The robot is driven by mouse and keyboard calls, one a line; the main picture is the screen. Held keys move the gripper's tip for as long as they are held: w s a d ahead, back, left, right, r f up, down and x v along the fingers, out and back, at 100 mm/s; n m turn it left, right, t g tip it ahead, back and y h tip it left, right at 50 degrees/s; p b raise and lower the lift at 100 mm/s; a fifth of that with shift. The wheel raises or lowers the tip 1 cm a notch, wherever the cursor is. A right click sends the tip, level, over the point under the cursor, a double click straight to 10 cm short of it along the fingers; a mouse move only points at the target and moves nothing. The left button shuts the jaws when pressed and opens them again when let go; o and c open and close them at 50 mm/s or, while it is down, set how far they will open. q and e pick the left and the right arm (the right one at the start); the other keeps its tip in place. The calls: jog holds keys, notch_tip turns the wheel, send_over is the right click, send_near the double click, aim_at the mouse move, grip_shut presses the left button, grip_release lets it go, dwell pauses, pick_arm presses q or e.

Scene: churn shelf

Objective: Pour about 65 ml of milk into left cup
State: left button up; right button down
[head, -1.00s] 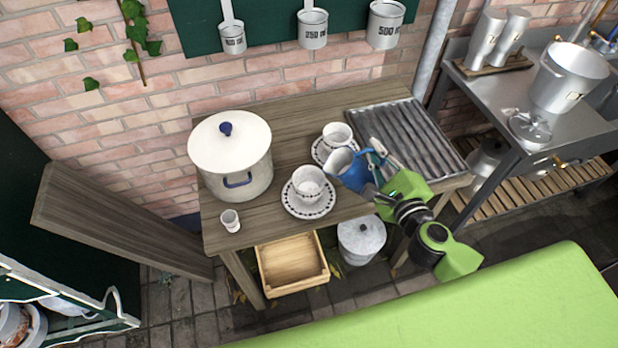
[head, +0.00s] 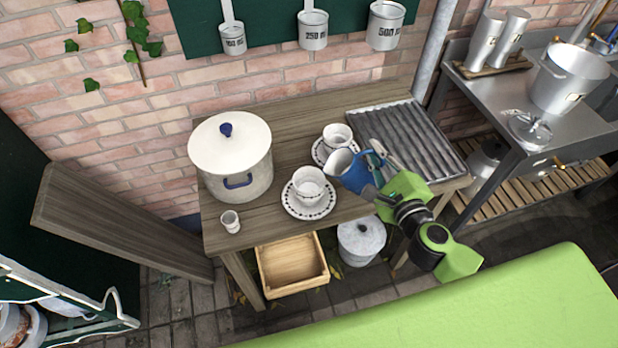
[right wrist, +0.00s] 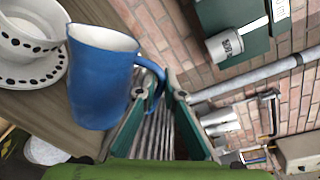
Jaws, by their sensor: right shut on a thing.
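My right gripper (right wrist: 165,95) is shut on the handle of a blue jug (right wrist: 100,85) with a pale inside. In the head view the jug (head: 352,170) is just right of the left cup (head: 308,180), its mouth toward the cup. I cannot tell the milk level or whether any milk is flowing. The left cup is white with a dark dotted band and stands on a saucer (head: 309,212); it also shows in the right wrist view (right wrist: 32,45). A second cup (head: 337,134) stands behind on its own saucer. My left gripper is not in view.
A large lidded pot (head: 232,165) and a small white beaker (head: 230,221) stand on the wooden table (head: 270,225), left of the cups. A ridged metal drainer (head: 420,130) lies at the right.

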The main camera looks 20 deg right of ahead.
jog(key=shift+d+f+m+b, duration=0.3)
jog(key=shift+f+b, duration=0.1)
jog(key=shift+b, duration=0.25)
jog(key=shift+s+d+f+m+t+y+b, duration=0.2)
jog(key=shift+d+f+m+b, duration=0.8)
jog(key=shift+b, duration=0.7)
jog(key=shift+s+d+f+m+t+y+b, duration=0.15)
jog(key=shift+d+f+m+t+b, duration=0.2)
jog(key=shift+d+f+m+b, duration=0.8)
jog(key=shift+s+d+f+m+t+y+b, duration=0.2)
jog(key=shift+d+f+m+b, duration=0.4)
jog(key=shift+d+m+b, duration=1.1)
jog(key=shift+a+n+b, duration=0.45)
jog(key=shift+n+b, duration=0.1)
